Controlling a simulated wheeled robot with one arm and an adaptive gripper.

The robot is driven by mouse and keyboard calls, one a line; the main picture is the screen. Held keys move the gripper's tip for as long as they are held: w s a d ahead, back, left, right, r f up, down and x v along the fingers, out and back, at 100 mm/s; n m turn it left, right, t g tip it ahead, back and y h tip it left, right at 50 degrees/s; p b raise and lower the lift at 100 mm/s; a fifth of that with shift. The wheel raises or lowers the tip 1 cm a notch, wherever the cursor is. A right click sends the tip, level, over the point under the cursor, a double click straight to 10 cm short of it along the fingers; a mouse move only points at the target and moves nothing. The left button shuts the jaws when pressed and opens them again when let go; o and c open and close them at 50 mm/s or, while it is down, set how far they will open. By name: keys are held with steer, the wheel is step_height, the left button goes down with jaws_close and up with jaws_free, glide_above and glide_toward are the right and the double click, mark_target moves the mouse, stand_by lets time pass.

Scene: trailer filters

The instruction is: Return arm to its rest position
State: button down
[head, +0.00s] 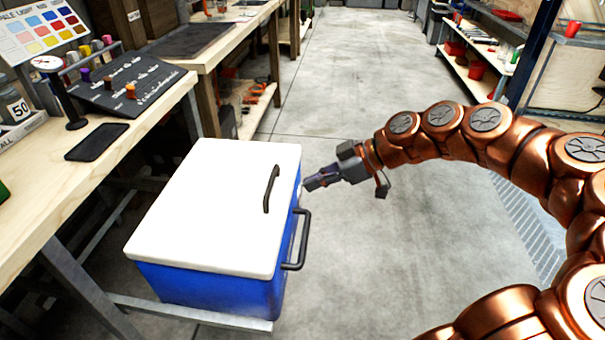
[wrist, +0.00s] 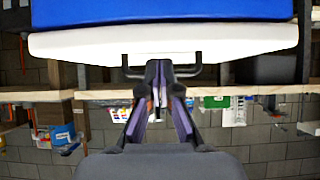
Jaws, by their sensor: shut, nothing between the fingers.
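My gripper (head: 311,184) is at the end of my copper-coloured arm, just right of a blue cooler box (head: 210,289) with a white lid (head: 205,200). The lid is down on the box and has a black handle (head: 271,188) on top. A second black handle (head: 303,240) is on the box's right side. The gripper is shut and empty. In the wrist view, its fingers (wrist: 159,68) point toward the white lid (wrist: 90,44) and overlap a black handle. I cannot tell from this view whether they touch it.
A wooden workbench (head: 150,98) runs along the left, with a black board, paint samples and a dark tray on it. The cooler sits on a low metal frame (head: 190,314). The concrete floor (head: 340,90) is clear in the middle. Shelves (head: 475,70) stand at the far right.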

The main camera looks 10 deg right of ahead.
steer(key=s+a+r+m+g+h+p, duration=0.2)
steer(key=s+r+p, duration=0.5)
steer(key=p, duration=0.1)
steer(key=s+a+r+m+g+h+p, duration=0.1)
steer(key=s+a+r+g+h+p, duration=0.1)
steer(key=s+r+p, duration=0.55)
steer(key=s+d+r+m+h+p, duration=0.3)
steer(key=s+r+m+p, duration=0.2)
steer(key=s+r+p, duration=0.1)
steer(key=s+d+r+m+g+h+p, duration=0.1)
steer(key=s+d+r+m+h+p, duration=0.2)
steer(key=s+r+m+p, duration=0.2)
steer(key=s+r+p, duration=0.2)
steer(key=s+p, duration=0.2)
steer(key=p, duration=0.2)
steer(key=shift+s+d+r+m+g, duration=0.15)
steer(key=shift+d+m+g, duration=0.15)
steer(key=shift+m, duration=0.1)
